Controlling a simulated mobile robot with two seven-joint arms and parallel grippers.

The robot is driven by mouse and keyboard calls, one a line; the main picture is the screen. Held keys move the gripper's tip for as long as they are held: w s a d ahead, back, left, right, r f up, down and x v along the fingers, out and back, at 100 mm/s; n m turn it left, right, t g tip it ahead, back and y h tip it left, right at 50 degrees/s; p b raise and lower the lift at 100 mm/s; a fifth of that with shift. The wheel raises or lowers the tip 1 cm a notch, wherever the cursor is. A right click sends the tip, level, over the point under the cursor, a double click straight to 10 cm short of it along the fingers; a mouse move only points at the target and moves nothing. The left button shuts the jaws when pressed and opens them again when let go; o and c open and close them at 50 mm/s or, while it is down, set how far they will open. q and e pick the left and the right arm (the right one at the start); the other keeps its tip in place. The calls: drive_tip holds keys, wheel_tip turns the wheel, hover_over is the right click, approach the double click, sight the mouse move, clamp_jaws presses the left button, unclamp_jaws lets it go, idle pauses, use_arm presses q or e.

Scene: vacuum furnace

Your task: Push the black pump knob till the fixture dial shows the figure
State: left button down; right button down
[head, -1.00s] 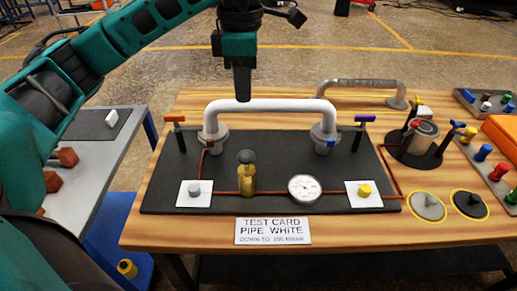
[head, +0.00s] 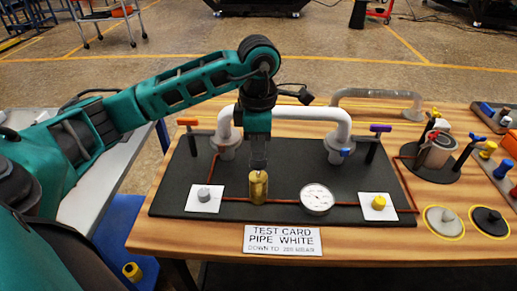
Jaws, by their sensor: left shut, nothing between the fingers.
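A brass pump body (head: 259,190) stands upright on the dark board (head: 370,208), on a copper line. My left gripper (head: 258,168) points straight down, shut and empty, with its fingertips at the pump's top. The test card (head: 282,240) reads "PIPE WHITE" and "DOWN TO" a small mbar figure. The white pipe (head: 300,113) arches behind. My right gripper is not in view.
A grey knob (head: 203,195) and a yellow knob (head: 379,202) sit on white plates either side. Orange (head: 187,122) and purple (head: 380,128) handles stand behind. Grey (head: 444,222) and black (head: 489,221) discs lie front right. A grey pipe (head: 378,94) is at the back.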

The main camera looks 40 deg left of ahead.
sight(258, 162)
use_arm(q)
drive_tip(key=shift+f, duration=0.45)
